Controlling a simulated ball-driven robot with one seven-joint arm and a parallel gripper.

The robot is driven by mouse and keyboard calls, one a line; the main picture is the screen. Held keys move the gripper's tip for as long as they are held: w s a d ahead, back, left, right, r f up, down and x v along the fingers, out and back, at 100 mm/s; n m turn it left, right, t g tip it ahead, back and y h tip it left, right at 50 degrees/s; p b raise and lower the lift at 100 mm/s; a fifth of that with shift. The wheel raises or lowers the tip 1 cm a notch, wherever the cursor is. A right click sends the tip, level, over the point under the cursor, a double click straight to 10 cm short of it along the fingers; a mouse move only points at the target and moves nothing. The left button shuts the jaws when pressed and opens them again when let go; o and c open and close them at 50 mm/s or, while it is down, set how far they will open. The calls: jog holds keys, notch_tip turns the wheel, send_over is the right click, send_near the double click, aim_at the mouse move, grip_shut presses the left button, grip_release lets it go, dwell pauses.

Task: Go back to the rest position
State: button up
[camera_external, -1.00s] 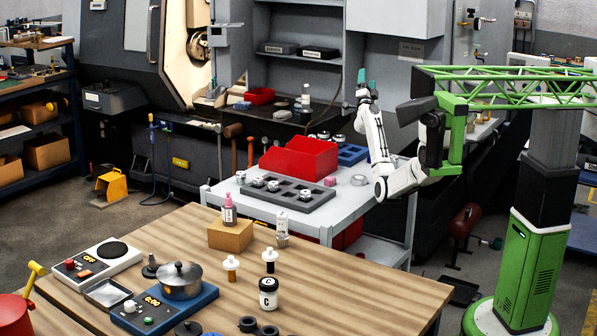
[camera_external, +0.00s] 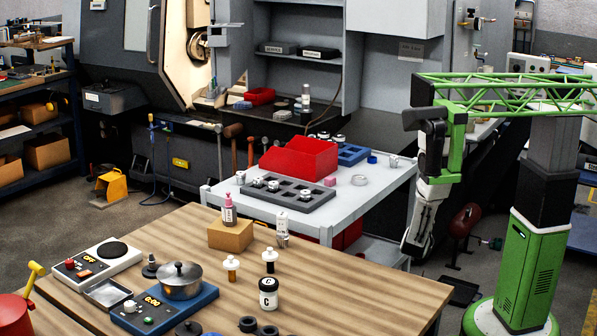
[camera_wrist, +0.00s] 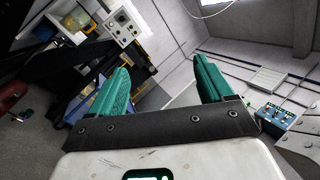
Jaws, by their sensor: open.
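My gripper (camera_wrist: 161,66) shows in the wrist view with its two teal fingers wide apart and nothing between them. Beyond them are grey walls and floor, seen tilted. In the external view my arm is folded down close to my green column, to the right of the grey work table (camera_external: 381,197). Its lower white link hangs beside the table's right end. The teal fingers cannot be made out in that view.
The grey table carries a red bin (camera_external: 300,158), a dark tray (camera_external: 318,203) with small metal parts and a blue tray (camera_external: 352,154). A wooden table (camera_external: 370,285) stands in front. A dark red stool (camera_external: 464,222) stands near my arm.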

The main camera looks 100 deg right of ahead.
jog(key=w+a+f+n+t+h+b, duration=0.1)
jog(key=w+a+f+n+t+h, duration=0.25)
jog(key=w+f+n+t, duration=1.6)
jog(key=s+a+f+n+t+y+b, duration=0.1)
jog(key=s+a+f+n+t+y, duration=0.1)
jog(key=a+f+n+y, duration=0.35)
jog(key=s+a+f+n+t+y, duration=0.1)
jog(key=s+a+f+n+y, duration=0.2)
jog(key=a+n+y, duration=0.45)
jog(key=s+a+n+g+y, duration=0.3)
jog(key=s+a+n, duration=0.25)
jog(key=s, duration=0.25)
jog(key=w+a+n+g+y+p, duration=0.1)
jog(key=w+a+n+p, duration=0.15)
jog(key=w, duration=1.25)
jog(key=w+a+n+g+y+p, duration=0.1)
jog(key=w+a+n+y+p, duration=0.2)
jog(key=w, duration=1.1)
jog(key=w+a+r+n+p, duration=0.2)
jog(key=w+a+n, duration=0.1)
jog(key=w+a, duration=0.5)
jog(key=w+a+r+n+h+p, duration=0.1)
jog(key=w+a+r+n+p, duration=0.1)
jog(key=w+a, duration=0.7)
jog(key=shift+w+r+n+t+p, duration=0.2)
jog(key=shift+r+n+t+p, duration=0.15)
jog(key=shift+r+n+t, duration=0.15)
